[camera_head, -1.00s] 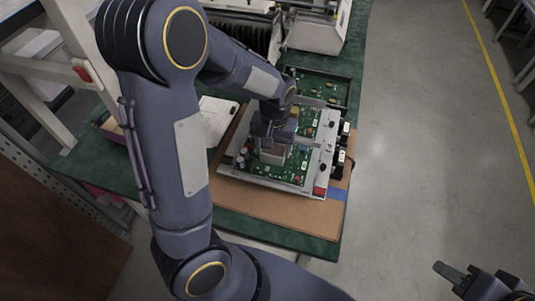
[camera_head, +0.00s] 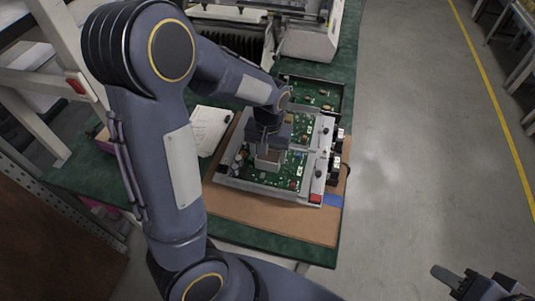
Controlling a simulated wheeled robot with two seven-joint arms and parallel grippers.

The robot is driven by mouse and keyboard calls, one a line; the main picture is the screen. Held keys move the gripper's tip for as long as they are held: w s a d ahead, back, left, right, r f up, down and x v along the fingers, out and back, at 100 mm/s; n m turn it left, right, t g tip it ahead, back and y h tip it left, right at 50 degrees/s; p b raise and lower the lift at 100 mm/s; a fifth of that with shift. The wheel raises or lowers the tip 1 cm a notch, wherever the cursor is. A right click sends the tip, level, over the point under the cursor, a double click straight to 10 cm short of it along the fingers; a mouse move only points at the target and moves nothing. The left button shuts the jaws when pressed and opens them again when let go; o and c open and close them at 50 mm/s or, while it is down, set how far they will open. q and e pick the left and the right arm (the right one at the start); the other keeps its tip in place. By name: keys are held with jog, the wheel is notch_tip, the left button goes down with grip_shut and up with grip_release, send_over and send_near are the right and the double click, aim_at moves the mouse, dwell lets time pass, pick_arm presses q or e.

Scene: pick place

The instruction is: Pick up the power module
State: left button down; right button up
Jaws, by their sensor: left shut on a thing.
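The power module (camera_head: 268,161) looks like a small pale grey block. It is at the green circuit board (camera_head: 288,168), which lies in a light metal frame on the green table. My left gripper (camera_head: 268,150) points down at the board and is shut on the module. Its fingers and wrist hide part of the module, and I cannot tell whether the module touches the board. My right gripper (camera_head: 440,278) is at the lower right, away from the table over the floor, and partly cut off by the picture edge. Its finger opening is unclear.
A brown board (camera_head: 290,222) lies under the frame on the green table (camera_head: 350,40). A second circuit board (camera_head: 315,92) lies behind. A white notebook (camera_head: 209,128) is at left, and machines stand at the back. The floor at right is clear.

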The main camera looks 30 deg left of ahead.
pick_arm(q)
notch_tip(320, 180, up, 2)
jog(key=shift+w+r, duration=0.1)
jog(key=shift+r, duration=0.1)
jog(key=w+d+r+p, duration=0.2)
jog(key=w+d+r, duration=0.1)
jog(key=d+r, duration=1)
jog(key=shift+d+r+p, duration=0.3)
jog(key=shift+r+p, duration=0.1)
jog(key=shift+r, duration=0.1)
jog(key=shift+w, duration=0.1)
dwell(0.4)
